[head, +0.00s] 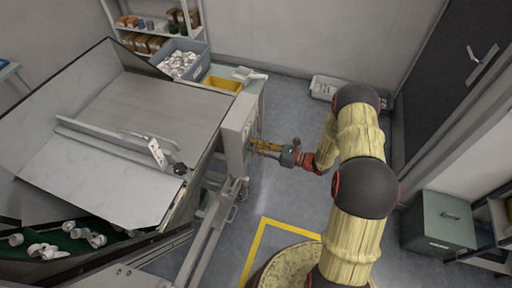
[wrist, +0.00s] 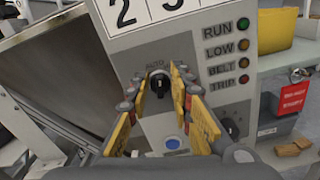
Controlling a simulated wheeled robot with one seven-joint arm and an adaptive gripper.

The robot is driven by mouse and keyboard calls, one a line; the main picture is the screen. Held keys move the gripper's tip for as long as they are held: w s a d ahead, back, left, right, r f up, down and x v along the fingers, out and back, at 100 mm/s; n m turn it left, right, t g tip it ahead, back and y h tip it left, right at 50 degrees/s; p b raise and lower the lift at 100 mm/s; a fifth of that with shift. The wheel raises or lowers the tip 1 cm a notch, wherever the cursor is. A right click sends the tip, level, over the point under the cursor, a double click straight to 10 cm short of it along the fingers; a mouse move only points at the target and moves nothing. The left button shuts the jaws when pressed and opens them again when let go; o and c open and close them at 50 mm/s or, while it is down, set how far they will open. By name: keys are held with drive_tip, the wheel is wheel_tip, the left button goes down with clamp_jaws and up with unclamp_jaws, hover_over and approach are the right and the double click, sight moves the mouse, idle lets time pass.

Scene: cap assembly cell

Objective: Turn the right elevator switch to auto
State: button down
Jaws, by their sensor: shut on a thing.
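A grey control box (head: 234,130) stands on the side of the machine. In the wrist view, its sloped panel (wrist: 195,65) carries a black rotary switch (wrist: 159,84) with AUTO printed above it. A pale mark on the switch looks close to upright, toward the AUTO label. My gripper (head: 258,146) reaches the box from the right, and its yellow fingers (wrist: 160,88) stand on both sides of the switch, shut on it. In the head view the switch is too small to make out.
The panel has a number display (wrist: 145,10), RUN, LOW, BELT and TRIP lamps (wrist: 243,46) and a blue button (wrist: 172,143) below the switch. Open floor (head: 290,195) lies right of the box.

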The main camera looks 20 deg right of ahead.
drive_tip(key=shift+s+n, duration=0.15)
drive_tip(key=shift+n, duration=1.05)
drive_tip(key=shift+b, duration=0.3)
drive_tip(key=c, duration=1.8)
unclamp_jaws()
drive_tip(key=shift+o, duration=0.4)
drive_tip(key=v, duration=1.2)
